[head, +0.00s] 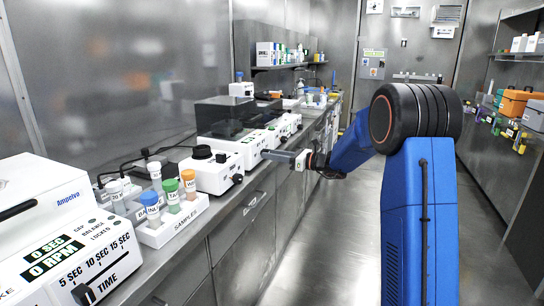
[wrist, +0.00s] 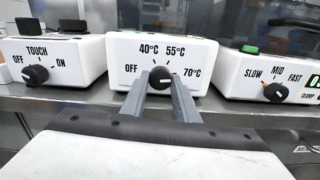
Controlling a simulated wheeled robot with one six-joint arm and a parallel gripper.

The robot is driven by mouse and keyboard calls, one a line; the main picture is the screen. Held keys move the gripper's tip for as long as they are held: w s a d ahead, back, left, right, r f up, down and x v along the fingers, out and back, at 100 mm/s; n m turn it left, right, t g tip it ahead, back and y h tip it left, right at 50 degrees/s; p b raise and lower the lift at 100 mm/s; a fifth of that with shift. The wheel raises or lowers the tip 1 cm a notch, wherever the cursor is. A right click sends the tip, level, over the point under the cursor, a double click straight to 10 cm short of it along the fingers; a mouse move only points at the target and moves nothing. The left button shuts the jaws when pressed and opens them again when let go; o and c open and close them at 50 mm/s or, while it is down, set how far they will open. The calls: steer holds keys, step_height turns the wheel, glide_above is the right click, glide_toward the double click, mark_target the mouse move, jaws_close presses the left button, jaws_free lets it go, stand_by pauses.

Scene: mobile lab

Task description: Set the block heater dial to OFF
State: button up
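The block heater (wrist: 205,52) is a white box in the middle of the wrist view, marked OFF, 40°C, 55°C and 70°C. Its black dial (wrist: 160,77) sits low on the front face; I cannot clearly read which mark its pointer faces. My gripper (wrist: 161,87) is open, with its two grey fingers at the left and right of the dial. I cannot tell whether they touch it. In the head view my gripper (head: 268,154) reaches left to the front of the heater (head: 240,147), and the dial is hidden there.
A white box marked TOUCH (wrist: 70,62) stands left of the heater, and one marked SLOW, MID, FAST (wrist: 250,65) stands right, both close by. A sample rack (head: 172,225) and centrifuge (head: 50,230) stand nearer on the bench. The aisle floor (head: 320,260) is clear.

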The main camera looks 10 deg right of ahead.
steer(key=shift+n, duration=16.4)
steer(key=o, duration=1.1)
steer(key=shift+c, duration=0.2)
